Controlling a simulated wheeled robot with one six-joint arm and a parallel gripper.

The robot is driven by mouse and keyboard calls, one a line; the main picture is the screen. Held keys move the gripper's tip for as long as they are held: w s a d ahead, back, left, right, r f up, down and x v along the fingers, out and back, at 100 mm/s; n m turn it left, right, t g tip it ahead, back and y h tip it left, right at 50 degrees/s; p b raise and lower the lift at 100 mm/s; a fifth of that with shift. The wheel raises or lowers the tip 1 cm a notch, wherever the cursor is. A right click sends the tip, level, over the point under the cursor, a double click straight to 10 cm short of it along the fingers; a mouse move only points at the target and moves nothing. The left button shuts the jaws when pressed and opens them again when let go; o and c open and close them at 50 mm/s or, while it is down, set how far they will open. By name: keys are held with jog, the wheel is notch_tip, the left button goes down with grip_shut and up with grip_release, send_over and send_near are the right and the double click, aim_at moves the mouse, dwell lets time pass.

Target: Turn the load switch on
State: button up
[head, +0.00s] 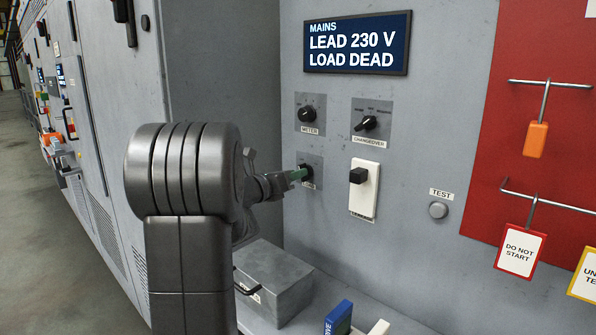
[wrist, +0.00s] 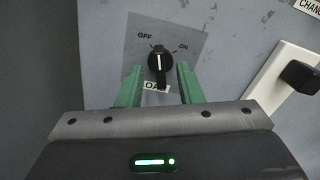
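The load switch (wrist: 158,62) is a black rotary knob on a grey plate, with OFF marked at its upper left and ON at its upper right in the wrist view. Its white line stands nearly upright, between the two marks. The LOAD label (wrist: 155,87) below it is partly covered. My gripper (wrist: 158,70) is open, with one green finger on each side of the knob and gaps visible between. In the head view, my gripper (head: 297,175) reaches the load switch plate (head: 312,161) and hides much of the knob. Contact cannot be told.
A display (head: 358,43) reads LEAD 230 V, LOAD DEAD. Above are the meter knob (head: 306,114) and changeover knob (head: 370,123). A white plate with a black block (head: 358,175) is close at right, then a test button (head: 438,210). A grey box (head: 275,281) stands below.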

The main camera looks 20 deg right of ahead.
jog(key=shift+x, duration=1.1)
grip_shut()
